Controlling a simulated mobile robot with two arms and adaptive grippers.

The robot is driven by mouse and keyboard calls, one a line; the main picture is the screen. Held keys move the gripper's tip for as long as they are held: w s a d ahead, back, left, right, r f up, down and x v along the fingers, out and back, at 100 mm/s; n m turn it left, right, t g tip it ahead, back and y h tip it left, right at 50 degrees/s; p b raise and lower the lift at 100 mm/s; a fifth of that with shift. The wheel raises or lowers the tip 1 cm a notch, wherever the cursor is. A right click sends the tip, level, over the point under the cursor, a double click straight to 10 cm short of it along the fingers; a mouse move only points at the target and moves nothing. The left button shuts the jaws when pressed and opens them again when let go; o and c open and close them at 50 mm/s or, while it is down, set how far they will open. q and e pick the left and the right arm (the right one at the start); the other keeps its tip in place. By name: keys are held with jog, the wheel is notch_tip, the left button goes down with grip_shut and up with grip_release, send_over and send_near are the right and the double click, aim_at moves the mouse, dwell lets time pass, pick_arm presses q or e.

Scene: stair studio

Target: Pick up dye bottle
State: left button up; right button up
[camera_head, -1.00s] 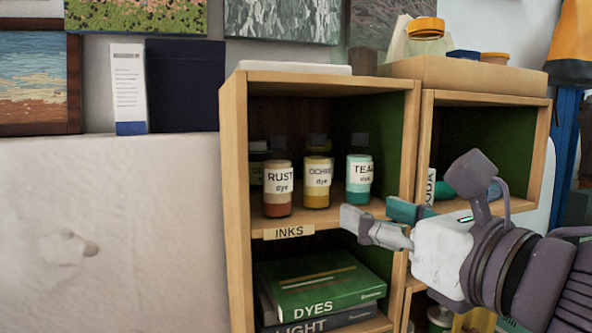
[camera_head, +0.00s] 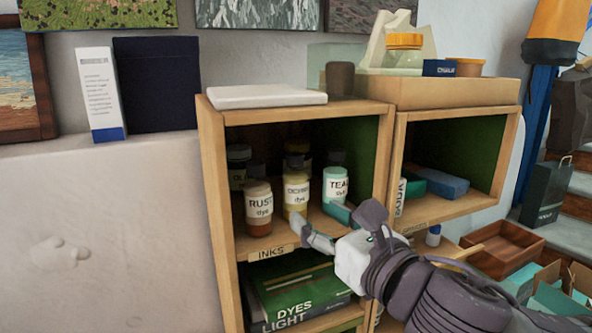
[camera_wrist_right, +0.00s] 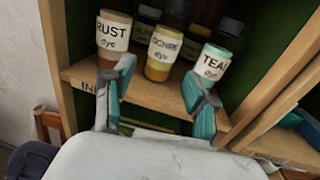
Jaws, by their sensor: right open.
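Dye bottles stand upright on the INKS shelf: RUST (camera_head: 258,207) at left, OCHRE (camera_head: 296,193) in the middle and TEAL (camera_head: 335,185) at right, with more dark-capped bottles behind. My right gripper (camera_head: 319,221) is open and empty at the shelf's front edge, in front of OCHRE and TEAL. In the right wrist view, its fingers (camera_wrist_right: 158,78) are spread, with OCHRE (camera_wrist_right: 162,52) showing beyond the gap, RUST (camera_wrist_right: 113,38) beyond the left finger and TEAL (camera_wrist_right: 211,62) beyond the right one. No bottle is held. My left gripper is not in view.
The wooden cubby (camera_head: 214,165) has side walls and a top board close around the bottles. Books marked DYES and LIGHT (camera_head: 297,292) lie in the compartment below. A right-hand cubby holds a blue block (camera_head: 440,184). An open wooden tray (camera_head: 503,248) is at the right.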

aim_at(302, 201)
jog(key=x, duration=0.3)
jog(key=shift+w+a, duration=0.1)
jog(key=shift+w, duration=0.05)
jog(key=shift+w+a+r+p, duration=0.1)
jog(key=shift+w+p, duration=0.2)
jog(key=shift+p, duration=0.25)
jog(key=p+x, duration=0.2)
jog(key=x, duration=0.1)
jog(key=shift+w+r, duration=0.15)
jog(key=shift+r, duration=0.05)
jog(key=shift+w+a+f, duration=0.2)
jog(key=shift+w+a, duration=0.05)
jog(key=shift+w, duration=0.25)
jog(key=shift+s+d, duration=0.1)
jog(key=shift+s, duration=0.05)
jog(key=c, duration=1.1)
